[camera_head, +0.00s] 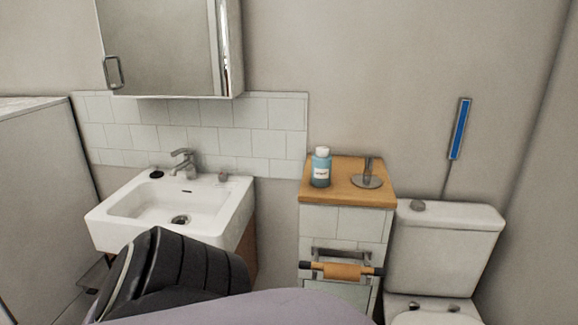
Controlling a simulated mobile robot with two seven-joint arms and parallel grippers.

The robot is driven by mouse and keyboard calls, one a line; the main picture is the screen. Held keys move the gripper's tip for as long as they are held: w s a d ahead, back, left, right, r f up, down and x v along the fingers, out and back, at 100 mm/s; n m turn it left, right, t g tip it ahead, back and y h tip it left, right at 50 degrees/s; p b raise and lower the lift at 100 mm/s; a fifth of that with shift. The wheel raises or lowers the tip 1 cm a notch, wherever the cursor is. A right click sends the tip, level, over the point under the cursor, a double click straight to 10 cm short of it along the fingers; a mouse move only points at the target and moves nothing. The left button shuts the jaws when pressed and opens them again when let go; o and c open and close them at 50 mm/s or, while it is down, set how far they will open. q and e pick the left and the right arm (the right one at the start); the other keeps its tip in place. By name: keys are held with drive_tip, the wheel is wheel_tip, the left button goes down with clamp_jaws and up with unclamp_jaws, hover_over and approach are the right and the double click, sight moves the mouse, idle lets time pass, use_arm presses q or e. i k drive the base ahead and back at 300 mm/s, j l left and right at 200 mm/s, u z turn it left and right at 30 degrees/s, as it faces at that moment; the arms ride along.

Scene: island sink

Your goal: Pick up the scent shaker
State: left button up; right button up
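A small blue bottle (321,168) with a white cap and a white label stands upright on the wooden top of the cabinet, near its back left corner. It is the likeliest scent shaker in view, but the label is too small to read. Neither gripper shows in the head view, and nothing is touching the bottle. A dark ribbed part and a pale lavender part at the bottom edge seem to be my own arm; no fingertips are visible on it.
The wooden-topped cabinet (345,196) also holds a metal stand with a round base (367,180), right of the bottle. A white sink (124,210) is left, a toilet (446,247) right, and a mirror cabinet (160,45) above the sink.

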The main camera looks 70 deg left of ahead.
sight(320, 167)
drive_tip(key=u, duration=2.05)
drive_tip(key=i+j+z, duration=0.15)
drive_tip(key=i+j, duration=0.5)
drive_tip(key=i, duration=0.15)
